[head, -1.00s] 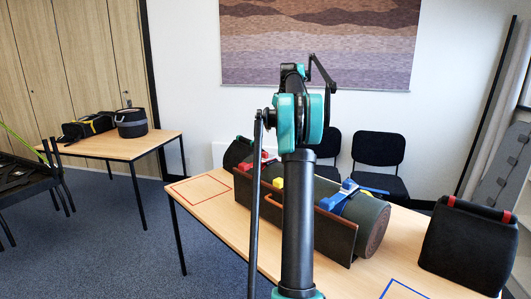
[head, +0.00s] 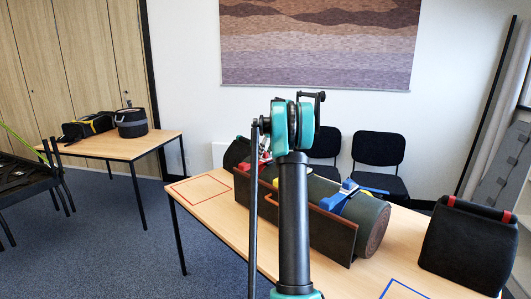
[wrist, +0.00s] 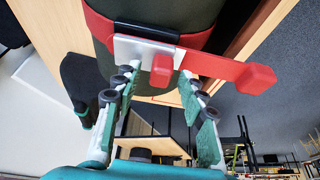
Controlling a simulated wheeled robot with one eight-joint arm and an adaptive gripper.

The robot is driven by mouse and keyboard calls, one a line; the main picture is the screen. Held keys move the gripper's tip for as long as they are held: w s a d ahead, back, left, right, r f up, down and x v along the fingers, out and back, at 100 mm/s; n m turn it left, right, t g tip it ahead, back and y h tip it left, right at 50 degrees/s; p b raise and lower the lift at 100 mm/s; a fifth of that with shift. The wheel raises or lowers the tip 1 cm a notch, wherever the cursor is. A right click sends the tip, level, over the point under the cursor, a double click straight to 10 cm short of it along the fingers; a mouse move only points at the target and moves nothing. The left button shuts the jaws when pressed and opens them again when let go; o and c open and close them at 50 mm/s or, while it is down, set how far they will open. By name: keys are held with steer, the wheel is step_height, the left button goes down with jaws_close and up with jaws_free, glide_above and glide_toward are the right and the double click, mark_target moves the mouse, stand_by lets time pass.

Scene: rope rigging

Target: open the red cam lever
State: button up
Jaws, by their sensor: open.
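The red cam lever (wrist: 230,72) sits at the top of the wrist view, its arm reaching right from a silver buckle plate (wrist: 140,50) on a red strap (wrist: 98,28). The strap goes around a dark green roll (wrist: 170,12). My gripper (wrist: 157,76) is open, its two fingers apart just below the buckle. A red block (wrist: 161,70) of the buckle shows between the fingertips; whether they touch it cannot be told. In the head view a bit of the red buckle (head: 265,158) shows at the roll's far end, and my arm hides my gripper.
The roll (head: 372,222) lies on a wooden table (head: 212,209) behind a brown board (head: 333,232). A blue lever and strap (head: 340,194) are at its near end. A black bag (head: 468,245) stands at right. Red and blue outlines mark clear table areas.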

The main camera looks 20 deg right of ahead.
jaws_close()
